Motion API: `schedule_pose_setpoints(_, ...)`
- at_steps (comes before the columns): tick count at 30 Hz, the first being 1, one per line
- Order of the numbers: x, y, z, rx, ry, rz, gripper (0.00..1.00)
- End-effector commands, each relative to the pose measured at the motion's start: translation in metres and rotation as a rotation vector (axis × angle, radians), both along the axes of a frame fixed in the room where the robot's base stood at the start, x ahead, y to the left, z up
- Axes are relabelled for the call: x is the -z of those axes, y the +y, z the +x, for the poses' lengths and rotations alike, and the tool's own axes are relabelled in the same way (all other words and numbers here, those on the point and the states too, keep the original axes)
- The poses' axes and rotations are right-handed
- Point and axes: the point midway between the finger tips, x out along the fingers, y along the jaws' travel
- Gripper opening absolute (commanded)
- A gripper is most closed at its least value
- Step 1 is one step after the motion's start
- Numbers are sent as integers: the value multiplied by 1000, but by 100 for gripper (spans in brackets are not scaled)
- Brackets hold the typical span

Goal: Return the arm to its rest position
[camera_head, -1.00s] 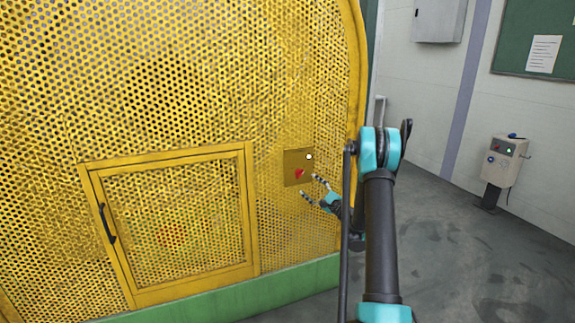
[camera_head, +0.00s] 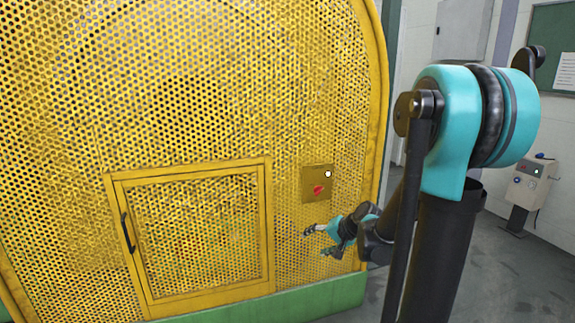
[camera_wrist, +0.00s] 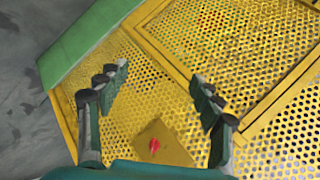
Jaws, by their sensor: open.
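My gripper (camera_head: 321,241) is open and empty in the head view, in front of the yellow perforated guard (camera_head: 190,80), below and a little right of a small yellow panel (camera_head: 310,190). The panel carries a red knob (camera_head: 318,190) and a white round button (camera_head: 328,174). My arm fills the right part of the head view and is bent. In the wrist view my open fingers (camera_wrist: 160,105) frame the guard, and the red knob (camera_wrist: 154,146) shows between them, apart from them.
A framed mesh door (camera_head: 200,240) with a black handle (camera_head: 128,232) is shut in the guard. A green base (camera_head: 280,306) runs below. A grey control post (camera_head: 527,190) stands at the right. Grey floor (camera_head: 490,260) between them is free.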

Motion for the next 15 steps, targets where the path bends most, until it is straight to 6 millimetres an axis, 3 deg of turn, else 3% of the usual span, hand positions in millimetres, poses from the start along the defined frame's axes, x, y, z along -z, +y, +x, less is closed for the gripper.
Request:
schedule_pose_setpoints(1,3,-3,-21,-24,5,-62,66)
schedule_pose_setpoints(9,31,-42,-120,-157,41,-415,66)
schedule_pose_setpoints(15,48,-75,-176,-236,70,-628,66)
